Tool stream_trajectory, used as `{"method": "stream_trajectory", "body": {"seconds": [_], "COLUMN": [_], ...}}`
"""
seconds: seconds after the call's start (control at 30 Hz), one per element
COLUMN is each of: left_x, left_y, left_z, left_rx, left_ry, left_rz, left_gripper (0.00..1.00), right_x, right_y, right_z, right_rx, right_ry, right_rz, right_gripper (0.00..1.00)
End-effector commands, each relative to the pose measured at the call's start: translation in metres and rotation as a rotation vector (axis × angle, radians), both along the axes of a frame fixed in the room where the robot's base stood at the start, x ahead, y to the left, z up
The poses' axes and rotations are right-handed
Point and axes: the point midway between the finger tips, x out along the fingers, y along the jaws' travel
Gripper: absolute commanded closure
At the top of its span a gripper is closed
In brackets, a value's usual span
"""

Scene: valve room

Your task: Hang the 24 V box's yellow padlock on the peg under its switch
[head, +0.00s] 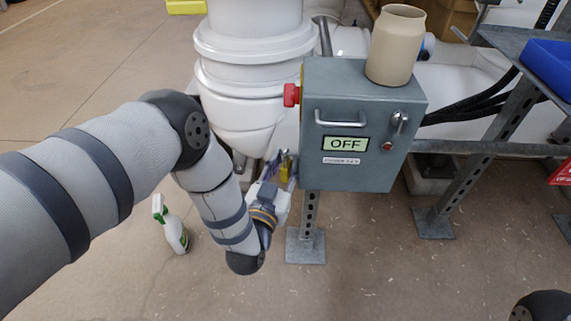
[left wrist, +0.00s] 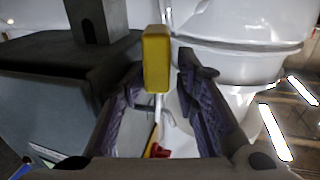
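The grey box (head: 365,125) shows OFF; the label beneath is too small to read surely. Its red switch (head: 291,95) with yellow backing is on the left side. In the left wrist view, which looks inverted, the red switch (left wrist: 157,151) shows low. The yellow padlock (left wrist: 156,60) stands between my left fingertips, with a pale metal piece at its lower end in that picture. In the head view the padlock (head: 284,166) is below the switch, partly hidden. My left gripper (left wrist: 162,68) is open around it, with a gap visible at the right finger. I cannot make out the peg.
A beige jar (head: 396,45) stands on the box. A slotted metal post (head: 308,220) carries the box. Large white pipework (head: 255,60) is close behind and left. A blue bin (head: 550,65) is at the right.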

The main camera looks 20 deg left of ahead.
Motion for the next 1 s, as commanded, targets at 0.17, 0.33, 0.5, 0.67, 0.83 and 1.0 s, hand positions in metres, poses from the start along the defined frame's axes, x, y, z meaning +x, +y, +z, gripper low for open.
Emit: {"method": "stream_trajectory", "body": {"seconds": [0.17,0.33,0.5,0.67,0.83,1.0], "left_x": [-0.001,-0.005,-0.042,-0.085,-0.104,-0.119], "left_y": [-0.006,-0.006,-0.006,-0.002,0.000,-0.001], "left_z": [-0.001,-0.001,-0.002,-0.007,-0.003,-0.001], "left_rx": [-0.005,-0.006,-0.006,-0.011,-0.007,-0.004], "left_ry": [0.003,0.005,0.009,0.022,0.009,0.004], "left_rz": [-0.013,-0.014,-0.013,-0.001,0.005,0.002], "left_gripper": [0.62,0.62,0.62,0.62,0.62,0.62], "right_x": [0.000,0.000,0.000,0.000,0.000,0.000], "right_y": [0.000,0.000,0.000,0.000,0.000,0.000], "right_z": [0.000,0.000,0.000,0.000,0.000,0.000], "right_rx": [0.000,0.000,0.000,0.000,0.000,0.000], "right_ry": [0.000,0.000,0.000,0.000,0.000,0.000], "right_rz": [0.000,0.000,0.000,0.000,0.000,0.000], "right_gripper": [0.60,0.60,0.60,0.60,0.60,0.60]}}
